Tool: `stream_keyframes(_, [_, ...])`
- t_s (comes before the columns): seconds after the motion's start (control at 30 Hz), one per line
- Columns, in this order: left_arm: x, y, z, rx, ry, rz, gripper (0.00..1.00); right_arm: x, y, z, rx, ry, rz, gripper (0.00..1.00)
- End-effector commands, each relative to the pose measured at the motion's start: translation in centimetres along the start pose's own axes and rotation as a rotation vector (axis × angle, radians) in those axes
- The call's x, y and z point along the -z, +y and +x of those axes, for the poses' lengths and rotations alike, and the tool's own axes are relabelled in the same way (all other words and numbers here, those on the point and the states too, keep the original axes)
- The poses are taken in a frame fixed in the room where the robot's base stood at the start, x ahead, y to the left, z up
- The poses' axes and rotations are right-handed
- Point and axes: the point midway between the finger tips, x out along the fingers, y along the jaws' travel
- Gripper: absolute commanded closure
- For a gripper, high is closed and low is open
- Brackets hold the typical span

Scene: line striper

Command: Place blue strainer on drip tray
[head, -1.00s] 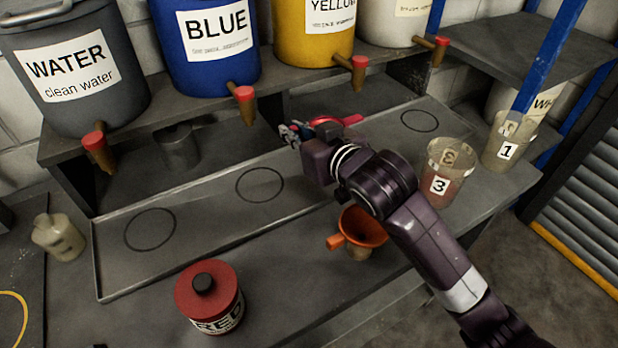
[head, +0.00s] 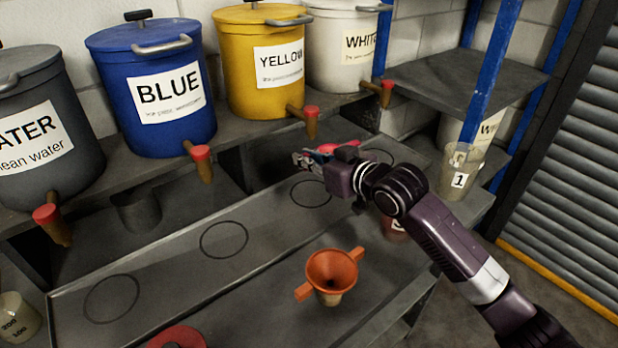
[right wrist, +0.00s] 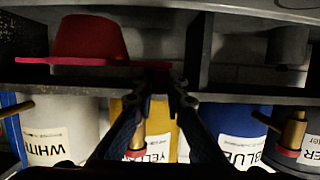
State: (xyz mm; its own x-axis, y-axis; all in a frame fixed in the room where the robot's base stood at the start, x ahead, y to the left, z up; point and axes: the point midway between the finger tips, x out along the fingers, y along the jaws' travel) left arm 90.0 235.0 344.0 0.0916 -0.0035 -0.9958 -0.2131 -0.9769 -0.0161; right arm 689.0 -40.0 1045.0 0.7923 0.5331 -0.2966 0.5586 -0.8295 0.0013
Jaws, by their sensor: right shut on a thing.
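My right gripper (head: 312,160) is shut on the handle of a red strainer (head: 340,148). In the right wrist view, which looks upside down, the fingers (right wrist: 178,82) meet at the handle and the red bowl (right wrist: 88,40) shows beside them. The strainer is held above the right part of the long grey drip tray (head: 160,262), near its two right-hand circles. The tray has several black circles; the two left ones are bare. My gripper and wrist hide part of the strainer. I see no blue strainer. My left gripper is not in view.
An orange strainer (head: 332,272) sits on a cup in front of the tray. Cup 1 (head: 460,170) stands at the right; another cup (head: 395,225) is mostly behind my arm. Blue (head: 155,95), yellow (head: 262,65) and other buckets with protruding taps line the shelf behind.

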Motion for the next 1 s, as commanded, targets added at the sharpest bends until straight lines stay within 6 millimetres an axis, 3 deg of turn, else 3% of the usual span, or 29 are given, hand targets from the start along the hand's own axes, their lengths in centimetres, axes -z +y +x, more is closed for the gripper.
stream_keyframes(0.03, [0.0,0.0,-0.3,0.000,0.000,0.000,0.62,0.2,1.2,-0.1,-0.005,0.001,-0.001,1.00])
stream_keyframes(0.13, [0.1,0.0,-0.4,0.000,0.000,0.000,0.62,-1.7,0.8,0.5,0.001,-0.003,0.003,1.00])
stream_keyframes(0.63, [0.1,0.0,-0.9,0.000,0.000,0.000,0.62,-6.5,0.7,2.0,0.001,0.000,0.001,1.00])
stream_keyframes(1.0, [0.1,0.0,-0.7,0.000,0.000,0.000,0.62,-7.0,0.8,2.2,0.000,0.001,0.000,1.00])
